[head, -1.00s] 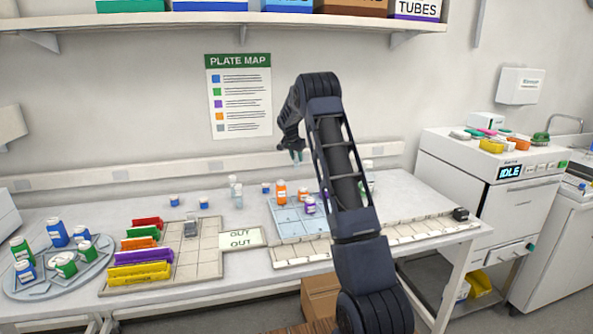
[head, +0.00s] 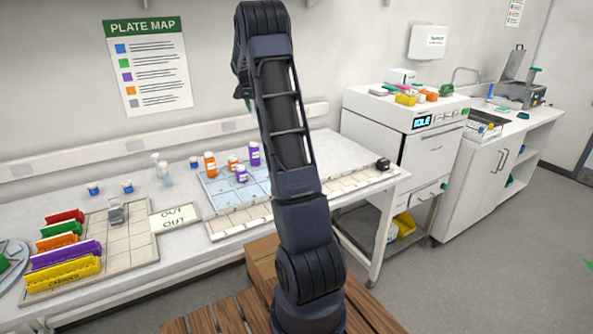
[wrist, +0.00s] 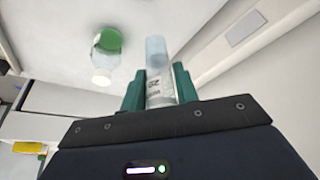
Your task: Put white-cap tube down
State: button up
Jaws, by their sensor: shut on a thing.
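In the wrist view, my gripper (wrist: 158,72) has its teal fingers closed on a pale tube (wrist: 158,92) with a printed label, which I take to be the white-cap tube. Its far end is pale bluish; I cannot clearly make out its cap. In the head view, my gripper is mostly hidden behind my arm, with only a bit of teal showing above the back of the bench. The held tube cannot be made out there.
On the bench (head: 225,228) stand a blue rack (head: 215,187) with orange and purple bottles, an OUT card (head: 175,217), a beige grid (head: 130,245) and coloured racks (head: 65,265). An IDLE machine (head: 400,140) stands right.

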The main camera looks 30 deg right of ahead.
jog(key=s+d+f, duration=0.1)
jog(key=s+d, duration=0.5)
jog(key=s, duration=0.4)
jog(key=s+d, duration=0.7)
jog(key=s, duration=0.3)
notch_tip(320, 180, down, 20)
jog(key=shift+s+r, duration=0.1)
jog(key=o, duration=1)
